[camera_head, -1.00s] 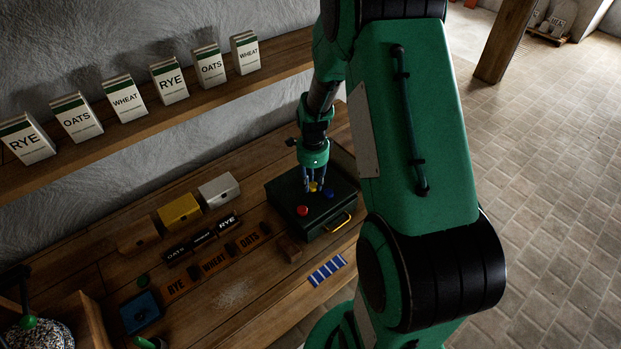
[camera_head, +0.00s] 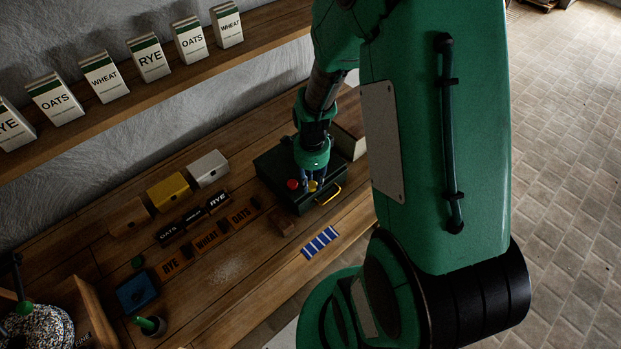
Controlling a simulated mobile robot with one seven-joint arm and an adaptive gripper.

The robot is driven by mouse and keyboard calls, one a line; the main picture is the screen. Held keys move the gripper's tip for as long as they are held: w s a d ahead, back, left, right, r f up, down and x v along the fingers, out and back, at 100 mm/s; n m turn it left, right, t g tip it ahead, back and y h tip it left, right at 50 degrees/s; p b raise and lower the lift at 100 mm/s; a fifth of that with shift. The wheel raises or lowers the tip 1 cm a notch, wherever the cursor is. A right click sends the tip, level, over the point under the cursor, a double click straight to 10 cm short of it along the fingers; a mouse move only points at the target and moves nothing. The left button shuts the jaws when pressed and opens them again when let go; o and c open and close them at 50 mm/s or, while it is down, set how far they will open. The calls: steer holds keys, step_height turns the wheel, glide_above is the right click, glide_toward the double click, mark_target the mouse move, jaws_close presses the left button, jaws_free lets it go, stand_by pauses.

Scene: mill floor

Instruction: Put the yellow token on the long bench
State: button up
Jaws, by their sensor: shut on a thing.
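My gripper (camera_head: 313,181) points down over the dark green case (camera_head: 328,199) and is shut on the yellow token (camera_head: 313,186). The token shows between the fingertips, near the case's front edge. I cannot tell whether it is touching the lid or just above it. A red token (camera_head: 293,184) lies on the lid to the left of my gripper. A blue token is not visible now and may be behind the fingers. The long bench (camera_head: 250,262) is the wooden surface along the wall, under the case.
Blue-and-white striped card (camera_head: 320,242) and a small brown block (camera_head: 283,223) lie in front of the case. Yellow (camera_head: 169,191) and white (camera_head: 208,168) boxes and orange labels (camera_head: 206,242) stand or lie left. Bare wood shows between the labels and the front edge.

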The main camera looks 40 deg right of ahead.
steer(key=shift+w, duration=0.1)
stand_by(0.8)
steer(key=shift+w+a+f+n, duration=0.15)
steer(key=shift+w+f+n, duration=0.05)
steer(key=shift+w+n, duration=0.4)
steer(key=w+a+f+n+b, duration=0.3)
steer(key=w+a+n, duration=0.7)
steer(key=w, duration=0.4)
steer(key=w+a+f+n+b, duration=0.3)
steer(key=w+a+n+b, duration=0.1)
steer(key=w+a+n, duration=0.6)
steer(key=w+n, duration=0.2)
steer(key=w, duration=0.2)
steer(key=shift+w+n+b, duration=0.35)
steer(key=shift+n+b, duration=0.05)
steer(key=s+a+n, duration=0.1)
steer(key=a, duration=1.5)
steer(key=s+a+r+n+b, duration=0.1)
steer(key=s+a+n, duration=0.1)
steer(key=a, duration=1.4)
steer(key=shift+s+r, duration=0.3)
